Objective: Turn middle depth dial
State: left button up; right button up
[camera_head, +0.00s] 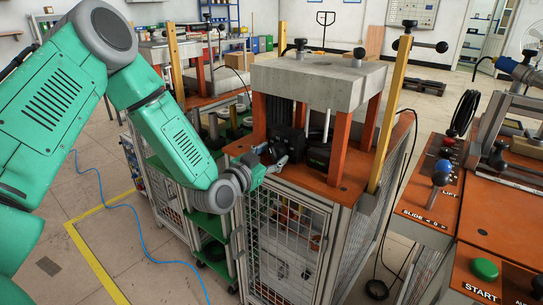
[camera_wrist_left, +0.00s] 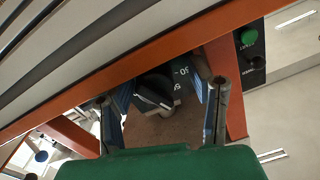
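The depth dial (camera_wrist_left: 153,92) is a black knob with a pale pointer line, in the middle of the left wrist view, beside a dark plate marked "50" (camera_wrist_left: 182,74). My left gripper (camera_wrist_left: 161,93) is open, with one finger on each side of the dial. I cannot tell whether either finger touches it. In the head view my left gripper (camera_head: 272,160) is at the front edge of the orange-topped middle station, next to a black block (camera_head: 286,142). The dial cannot be made out there. My right gripper is not in view.
A grey slab (camera_head: 315,78) on orange posts (camera_head: 368,130) stands above the station top, close over my gripper. A yellow post (camera_head: 390,120) rises at its right corner. A green button (camera_wrist_left: 249,37) is at the wrist view's upper right. A control panel (camera_head: 425,205) stands at right.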

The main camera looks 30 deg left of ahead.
pick_arm(q)
jog(key=shift+d+r, duration=0.15)
jog(key=shift+d, duration=0.15)
jog(key=c, duration=0.7)
jog(key=shift+d+r, duration=0.15)
jog(key=shift+d, duration=0.2)
jog(key=shift+c, duration=0.3)
jog(key=shift+w+a+n, duration=0.1)
jog(key=shift+a+n, duration=0.2)
jog(key=shift+d+r+n, duration=0.15)
jog(key=shift+n, duration=0.75)
jog(key=n, duration=0.6)
jog(key=shift+r+p, duration=0.1)
jog(key=shift+p, duration=0.3)
jog(key=shift+n, duration=0.3)
jog(key=o, duration=1.1)
jog(key=shift+f, duration=0.25)
